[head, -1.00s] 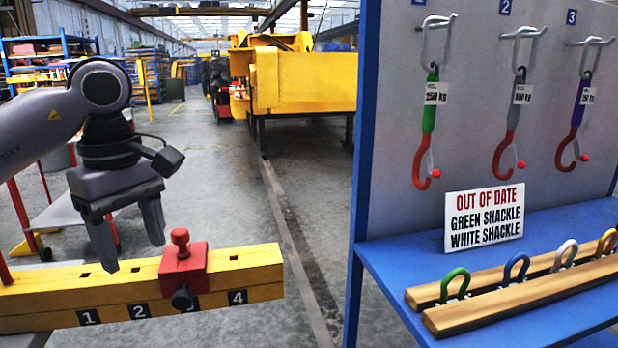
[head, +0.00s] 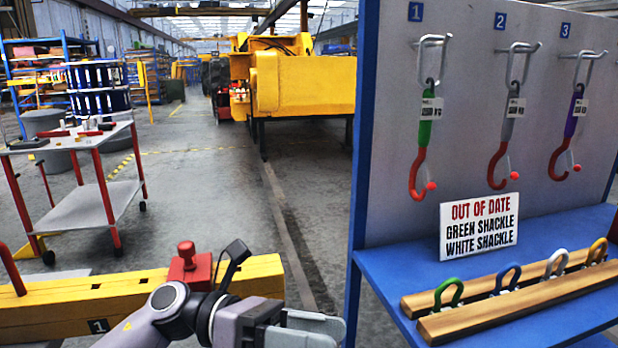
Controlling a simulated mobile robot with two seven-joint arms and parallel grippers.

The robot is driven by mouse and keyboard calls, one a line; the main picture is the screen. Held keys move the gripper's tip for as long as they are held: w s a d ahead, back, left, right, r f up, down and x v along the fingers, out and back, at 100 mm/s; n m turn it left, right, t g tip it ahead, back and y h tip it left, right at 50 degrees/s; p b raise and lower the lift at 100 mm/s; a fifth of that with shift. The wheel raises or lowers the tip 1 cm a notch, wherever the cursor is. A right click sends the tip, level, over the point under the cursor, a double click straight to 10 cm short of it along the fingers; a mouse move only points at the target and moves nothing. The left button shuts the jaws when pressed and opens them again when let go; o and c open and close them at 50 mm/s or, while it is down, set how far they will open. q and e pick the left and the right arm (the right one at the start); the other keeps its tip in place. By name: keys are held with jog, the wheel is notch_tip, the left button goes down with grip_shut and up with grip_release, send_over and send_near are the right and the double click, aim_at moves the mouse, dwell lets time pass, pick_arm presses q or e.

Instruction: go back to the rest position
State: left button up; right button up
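My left gripper (head: 318,326) is low in the head view, at the bottom edge, pointing right past the end of the yellow beam (head: 110,293). Its fingers show grey and partly cut off; I cannot tell whether there is a gap between them. No held object shows. A red block with a round knob (head: 187,262) sits on the beam, its lower part hidden behind my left arm. Only the number 1 label (head: 98,326) shows on the beam front; my arm covers the rest. My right gripper is not in view.
A blue rack (head: 352,200) on the right holds three hanging hooks, an out-of-date sign (head: 479,225) and several coloured shackles between wooden rails (head: 520,308). A red-legged trolley (head: 95,205) stands at left. The floor between is clear.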

pick_arm(q)
jog(key=w+a+f+n+t+y+p, duration=0.15)
jog(key=a+f+n+t, duration=0.25)
jog(key=n+t, duration=0.55)
jog(key=w+a+f+n+t+y+p, duration=0.1)
jog(key=w+a+f+n+t+y, duration=0.3)
jog(key=n, duration=1)
jog(key=a+f+n+t+y+p, duration=0.1)
jog(key=a+f+n+t+y, duration=0.15)
jog(key=n+t, duration=0.8)
jog(key=s+a+f+n+g+y, duration=0.4)
jog(key=s+f+n, duration=0.3)
jog(key=f, duration=0.3)
jog(key=s+a+f+n+g+y+p, duration=0.1)
jog(key=s+a+f+n+g+y, duration=0.3)
jog(key=f, duration=0.6)
jog(key=s+a+n, duration=0.2)
jog(key=s+n, duration=0.1)
jog(key=s, duration=0.1)
jog(key=shift+s+a+n+g+p, duration=0.2)
jog(key=shift+a+n+g+p, duration=0.05)
jog(key=shift+n+g+p, duration=0.05)
